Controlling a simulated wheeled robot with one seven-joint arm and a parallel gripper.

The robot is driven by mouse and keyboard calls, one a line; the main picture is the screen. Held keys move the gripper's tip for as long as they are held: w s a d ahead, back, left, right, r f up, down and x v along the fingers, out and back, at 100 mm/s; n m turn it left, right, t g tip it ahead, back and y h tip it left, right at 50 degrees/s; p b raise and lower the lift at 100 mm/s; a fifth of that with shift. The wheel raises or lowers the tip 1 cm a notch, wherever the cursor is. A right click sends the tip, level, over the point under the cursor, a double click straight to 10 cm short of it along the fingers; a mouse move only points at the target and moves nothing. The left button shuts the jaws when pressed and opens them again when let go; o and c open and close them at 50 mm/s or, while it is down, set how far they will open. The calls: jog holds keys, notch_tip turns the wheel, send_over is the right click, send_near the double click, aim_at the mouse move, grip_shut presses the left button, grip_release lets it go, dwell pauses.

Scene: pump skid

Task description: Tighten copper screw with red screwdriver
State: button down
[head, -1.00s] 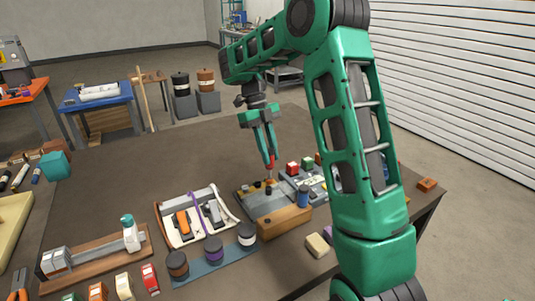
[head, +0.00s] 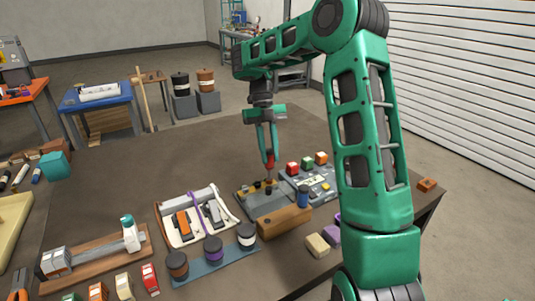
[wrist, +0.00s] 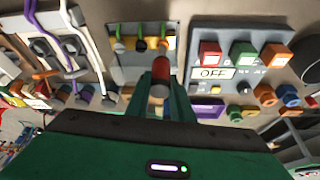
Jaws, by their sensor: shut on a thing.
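My gripper (head: 268,154) is shut on the red screwdriver (head: 270,163) and holds it nearly upright, tip down, over the grey plate (head: 244,202). In the wrist view the screwdriver's red handle (wrist: 160,91) sits between the fingers. The plate also shows in the wrist view (wrist: 140,68), with a row of screws on yellow bases. The copper screw (wrist: 163,46) appears to be the right one of the row, in line with the screwdriver. The screwdriver's tip is close to the screws; I cannot tell whether it touches one.
A control panel (head: 314,187) with red, green and orange blocks stands right of the plate; its display (wrist: 212,73) reads OFF. A wooden block (head: 284,222) lies in front. The table behind is clear.

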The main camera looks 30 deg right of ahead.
jog(key=shift+m+t+y, duration=0.3)
jog(key=shift+m+y, duration=0.4)
jog(key=shift+m, duration=1.3)
jog(key=shift+r, duration=0.1)
jog(key=shift+r, duration=2.45)
jog(key=shift+f, duration=0.1)
jog(key=shift+w+f+n, duration=0.1)
jog(key=shift+f+n, duration=0.4)
jog(key=shift+f, duration=1.15)
